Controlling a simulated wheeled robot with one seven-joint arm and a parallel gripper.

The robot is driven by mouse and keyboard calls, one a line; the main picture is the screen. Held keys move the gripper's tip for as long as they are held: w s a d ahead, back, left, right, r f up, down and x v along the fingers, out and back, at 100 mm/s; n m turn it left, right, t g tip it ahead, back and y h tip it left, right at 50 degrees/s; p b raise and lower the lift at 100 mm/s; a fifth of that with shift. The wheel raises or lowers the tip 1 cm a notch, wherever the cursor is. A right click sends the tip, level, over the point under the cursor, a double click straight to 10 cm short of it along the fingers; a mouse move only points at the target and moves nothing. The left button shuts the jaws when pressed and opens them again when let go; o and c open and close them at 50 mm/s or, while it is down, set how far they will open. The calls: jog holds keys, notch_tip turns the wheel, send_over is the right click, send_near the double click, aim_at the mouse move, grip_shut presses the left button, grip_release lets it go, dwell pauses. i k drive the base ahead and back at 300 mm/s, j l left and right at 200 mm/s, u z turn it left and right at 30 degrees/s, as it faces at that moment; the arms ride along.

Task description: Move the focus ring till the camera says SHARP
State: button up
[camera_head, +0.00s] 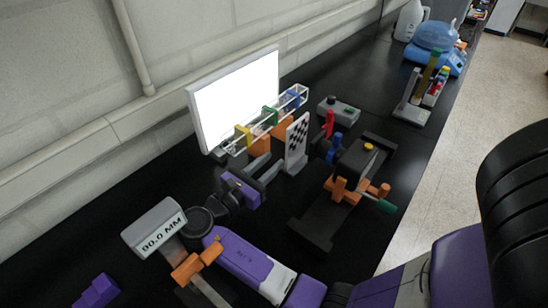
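A black-and-white checkered board (297,143) stands upright near the middle of the bench, in front of a bright white panel (235,97). A grey display box (153,227) at the lower left reads "90.0 MM"; I do not see the word SHARP. My purple and black arm reaches in from the right and bends up toward the checkered board. My gripper (256,172) is small and dark, left of and below the board. Its fingers are too unclear to tell whether they are open.
A black stand (322,222) with orange knobs is right of the board. Coloured parts on a clear rail (262,122) line the panel. A grey button box (338,111) sits behind. Purple blocks (96,291) lie lower left. Black bench shows between the stand and my arm.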

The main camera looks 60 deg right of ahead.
aim_at(337, 138)
jog(key=k+j, duration=0.2)
jog(key=k, duration=0.3)
jog(key=k+j, duration=0.15)
jog(key=k, duration=0.3)
jog(key=k+j, duration=0.2)
jog(key=k, duration=0.3)
